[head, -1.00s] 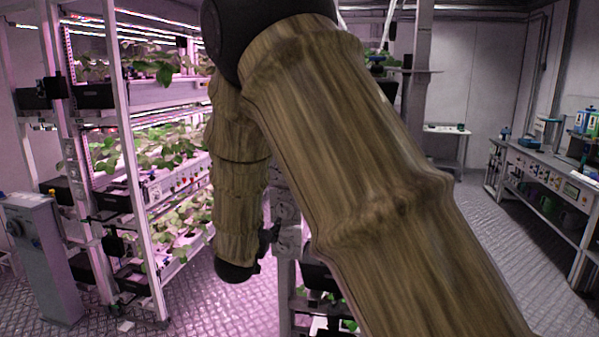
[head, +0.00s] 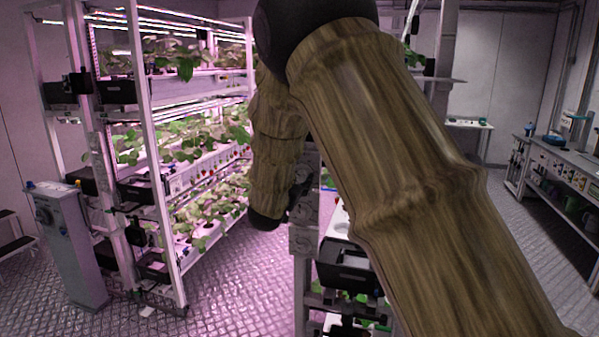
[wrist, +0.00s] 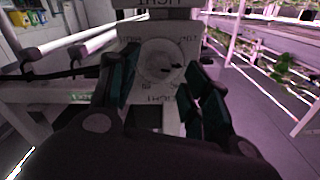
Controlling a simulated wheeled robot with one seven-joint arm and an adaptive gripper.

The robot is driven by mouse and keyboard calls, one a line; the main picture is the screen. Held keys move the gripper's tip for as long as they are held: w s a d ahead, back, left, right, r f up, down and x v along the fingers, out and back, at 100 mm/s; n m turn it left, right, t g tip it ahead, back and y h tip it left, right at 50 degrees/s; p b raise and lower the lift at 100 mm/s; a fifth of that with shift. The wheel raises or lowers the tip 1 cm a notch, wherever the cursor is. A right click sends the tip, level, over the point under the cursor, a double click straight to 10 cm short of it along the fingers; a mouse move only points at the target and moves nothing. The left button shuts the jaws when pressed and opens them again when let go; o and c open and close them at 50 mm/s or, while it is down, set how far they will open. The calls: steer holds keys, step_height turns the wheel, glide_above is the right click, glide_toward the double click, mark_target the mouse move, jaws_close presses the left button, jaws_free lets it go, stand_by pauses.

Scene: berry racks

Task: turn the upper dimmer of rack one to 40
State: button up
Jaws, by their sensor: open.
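A pale dimmer plate with a round dial (wrist: 160,62) is straight ahead in the wrist view, its lettering upside down. The dial's pointer setting is too blurred to read. My gripper (wrist: 165,88) is open, its teal-padded fingers apart on the left and right below the dial. I cannot tell whether a finger touches it. In the head view my gripper (head: 297,195) is a small dark shape beside a rack post (head: 303,240) carrying grey boxes. My arm hides much of this rack. No rack number is readable, and I cannot tell which dimmer this is.
A tall lit plant rack (head: 160,190) stands at the left, with a grey pedestal (head: 68,245) before it. A workbench (head: 565,165) is at the right. The floor (head: 230,285) between the racks is clear.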

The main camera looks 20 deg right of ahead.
mark_target(302, 174)
steer(key=shift+p+x, duration=0.4)
steer(key=shift+x, duration=0.95)
steer(key=shift+s+a+r, duration=0.1)
steer(key=shift+r, duration=0.05)
steer(key=c, duration=1.1)
